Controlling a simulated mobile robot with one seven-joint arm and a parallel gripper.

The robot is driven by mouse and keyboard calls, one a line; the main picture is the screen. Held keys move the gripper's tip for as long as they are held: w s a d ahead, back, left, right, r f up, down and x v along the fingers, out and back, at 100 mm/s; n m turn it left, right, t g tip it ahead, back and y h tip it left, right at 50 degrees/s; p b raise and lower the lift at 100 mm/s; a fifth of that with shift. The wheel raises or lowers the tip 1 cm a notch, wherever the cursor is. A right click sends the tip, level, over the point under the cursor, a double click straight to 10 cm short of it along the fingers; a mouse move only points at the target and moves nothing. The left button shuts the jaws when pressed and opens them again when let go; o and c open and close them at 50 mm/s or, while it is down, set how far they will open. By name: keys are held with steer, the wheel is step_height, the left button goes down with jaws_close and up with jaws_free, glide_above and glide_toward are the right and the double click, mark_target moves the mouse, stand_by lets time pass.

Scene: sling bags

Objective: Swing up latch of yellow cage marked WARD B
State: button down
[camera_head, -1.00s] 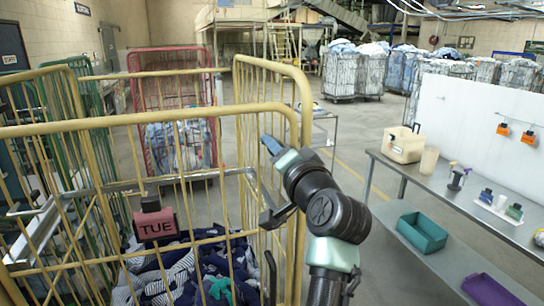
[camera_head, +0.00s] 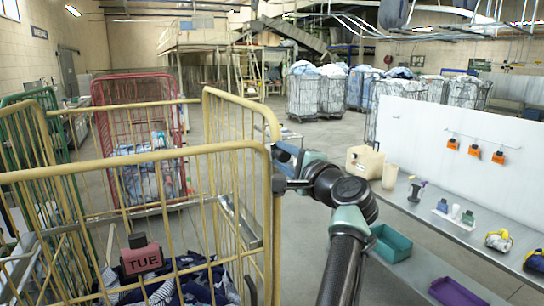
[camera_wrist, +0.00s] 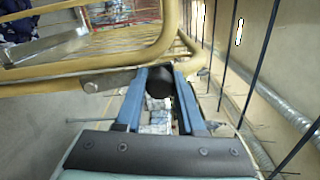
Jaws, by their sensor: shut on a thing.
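The yellow cage (camera_head: 120,160) fills the left of the head view. My gripper (camera_head: 284,168) is at the cage's near right corner post. In the wrist view its two blue fingers (camera_wrist: 159,84) are shut around a black cylindrical knob (camera_wrist: 159,81). The knob also shows in the head view (camera_head: 279,183), beside the post. A flat grey metal bar (camera_wrist: 105,80) runs from the yellow tubes towards the knob. Its join to the knob is partly hidden by a finger.
Dark cloth (camera_head: 190,282) lies in the cage. A red cage (camera_head: 140,130) and green cages (camera_head: 35,130) stand behind. A metal bench (camera_head: 440,225) at the right carries a beige box (camera_head: 364,162) and bottles. Open floor lies between cage and bench.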

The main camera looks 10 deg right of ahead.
steer(key=shift+w+d+r+m, duration=0.1)
steer(key=shift+w+d+m, duration=0.1)
steer(key=shift+d+m, duration=0.55)
steer(key=c, duration=0.5)
jaws_free()
steer(key=shift+s, duration=0.1)
steer(key=shift+b+v, duration=2.85)
steer(key=shift+v, duration=3.5)
